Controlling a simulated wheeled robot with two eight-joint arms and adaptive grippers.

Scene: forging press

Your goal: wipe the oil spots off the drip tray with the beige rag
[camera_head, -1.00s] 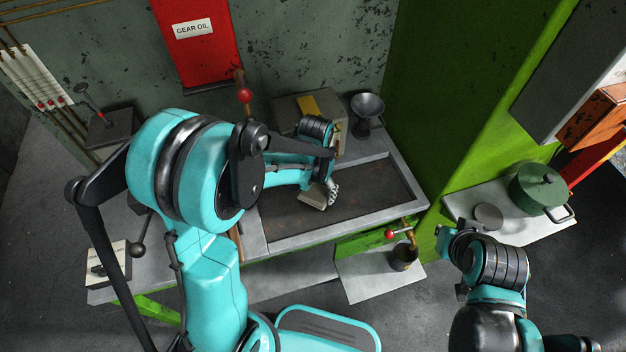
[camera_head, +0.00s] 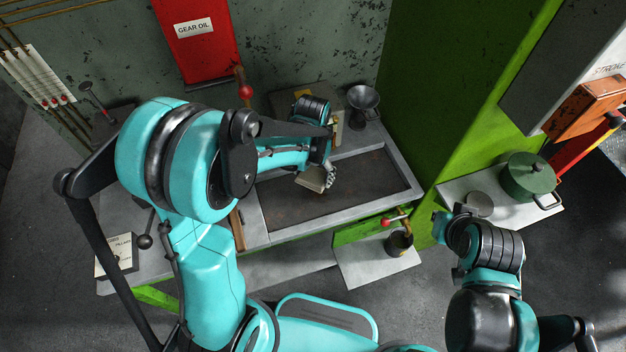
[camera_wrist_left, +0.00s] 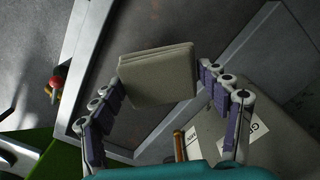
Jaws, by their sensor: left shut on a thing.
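The beige rag (camera_head: 313,179) is a folded pad in my left gripper (camera_head: 326,177). In the left wrist view the rag (camera_wrist_left: 158,75) sits between the two fingers (camera_wrist_left: 160,92), which are shut on it. The drip tray (camera_head: 360,217) is a long, dark, brownish recess with a grey rim, set in the bench. The rag is over the tray's back left part; I cannot tell whether it touches the floor of the tray. Distinct oil spots are hard to make out. My right arm ends near the right shelf; its fingers do not show clearly (camera_head: 445,225).
A grey funnel-shaped cup (camera_head: 363,100) stands behind the tray. A red-knobbed valve (camera_head: 388,222) and a dark pot (camera_head: 399,243) are at the front. A green lidded pot (camera_head: 528,177) stands on the right shelf. A green column (camera_head: 440,100) rises right of the tray.

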